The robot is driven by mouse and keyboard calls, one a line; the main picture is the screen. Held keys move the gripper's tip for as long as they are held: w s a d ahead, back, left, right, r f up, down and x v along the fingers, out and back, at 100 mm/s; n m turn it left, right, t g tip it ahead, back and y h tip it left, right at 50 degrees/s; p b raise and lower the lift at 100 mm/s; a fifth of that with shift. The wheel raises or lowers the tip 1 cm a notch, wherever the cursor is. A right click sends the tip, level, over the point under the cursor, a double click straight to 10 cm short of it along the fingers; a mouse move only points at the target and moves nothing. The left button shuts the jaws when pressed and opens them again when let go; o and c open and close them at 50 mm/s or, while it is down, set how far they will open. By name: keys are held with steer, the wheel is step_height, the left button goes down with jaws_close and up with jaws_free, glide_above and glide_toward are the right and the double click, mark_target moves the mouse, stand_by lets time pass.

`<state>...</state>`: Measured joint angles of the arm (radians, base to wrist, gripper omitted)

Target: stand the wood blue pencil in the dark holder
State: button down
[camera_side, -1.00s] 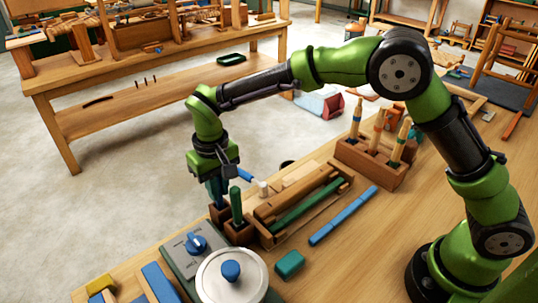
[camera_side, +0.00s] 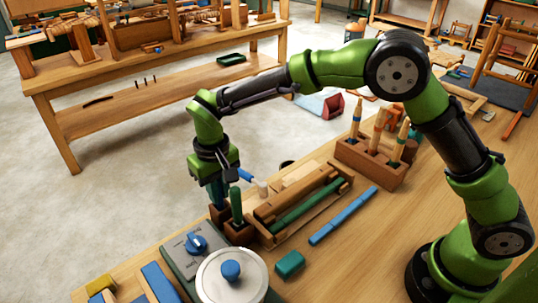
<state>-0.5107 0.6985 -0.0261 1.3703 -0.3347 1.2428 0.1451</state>
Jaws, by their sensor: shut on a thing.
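My gripper (camera_side: 217,183) points down at the left end of the bench and is shut on a blue pencil (camera_side: 218,197), held upright. The pencil's lower end is at the back compartment of the dark brown holder (camera_side: 240,234). I cannot tell whether it rests on the bottom there. My fingers hide its upper part. A green stick (camera_side: 236,205) stands upright in the holder's front compartment, close beside my gripper.
A wooden tray (camera_side: 267,232) with a green bar lies right of the holder. A blue stick (camera_side: 343,215) lies on the bench. A brown block (camera_side: 370,168) holds several upright tools. A dial box (camera_side: 195,245) and round lidded pot (camera_side: 231,278) stand in front.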

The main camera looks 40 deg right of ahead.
steer(key=shift+f, duration=0.35)
steer(key=c, duration=0.7)
jaws_free()
steer(key=shift+r, duration=3.45)
